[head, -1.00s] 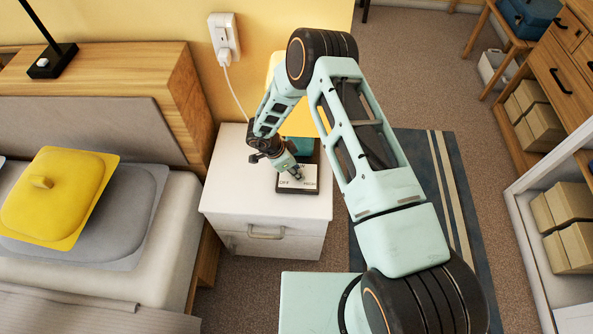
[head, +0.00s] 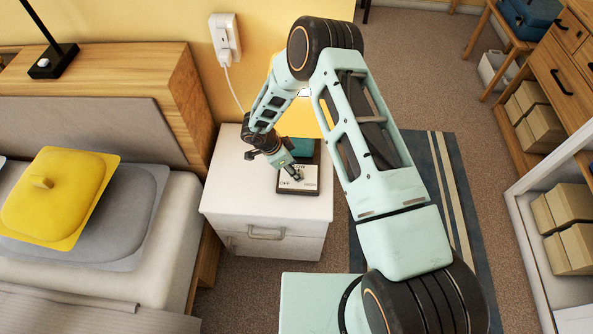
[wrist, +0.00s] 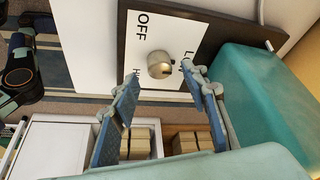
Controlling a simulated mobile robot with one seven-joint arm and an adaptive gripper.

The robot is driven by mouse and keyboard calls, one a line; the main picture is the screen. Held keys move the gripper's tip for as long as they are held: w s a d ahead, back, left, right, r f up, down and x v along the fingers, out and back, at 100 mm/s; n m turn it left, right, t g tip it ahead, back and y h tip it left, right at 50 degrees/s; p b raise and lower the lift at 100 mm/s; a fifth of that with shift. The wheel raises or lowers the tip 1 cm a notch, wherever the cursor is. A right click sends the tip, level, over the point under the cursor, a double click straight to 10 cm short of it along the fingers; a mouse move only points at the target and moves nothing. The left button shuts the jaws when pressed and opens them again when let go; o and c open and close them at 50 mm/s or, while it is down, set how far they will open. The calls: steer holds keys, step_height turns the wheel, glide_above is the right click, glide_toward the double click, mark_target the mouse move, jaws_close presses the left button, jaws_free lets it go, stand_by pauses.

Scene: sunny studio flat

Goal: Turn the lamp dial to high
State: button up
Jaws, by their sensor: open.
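The lamp's white dial plate (head: 298,186) lies on its dark base on top of the white nightstand. It is marked OFF, LOW and HIGH. In the wrist view the plate (wrist: 140,45) carries a round metallic dial (wrist: 160,65). I cannot tell which mark the dial points to. A teal block (wrist: 245,85) stands beside the plate on the same dark base. My gripper (wrist: 164,82) is open, with its blue fingers apart and the dial showing between and just beyond their tips. I cannot tell whether a finger touches it. In the head view my gripper (head: 295,174) is low over the plate.
The white nightstand (head: 228,200) has clear room left of the lamp. A plug and cord hang from the wall socket (head: 225,38). A bed with a yellow cushion (head: 60,195) is at the left. Shelves with boxes (head: 568,215) are at the right.

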steer(key=v, duration=0.9)
steer(key=shift+a+r, duration=0.1)
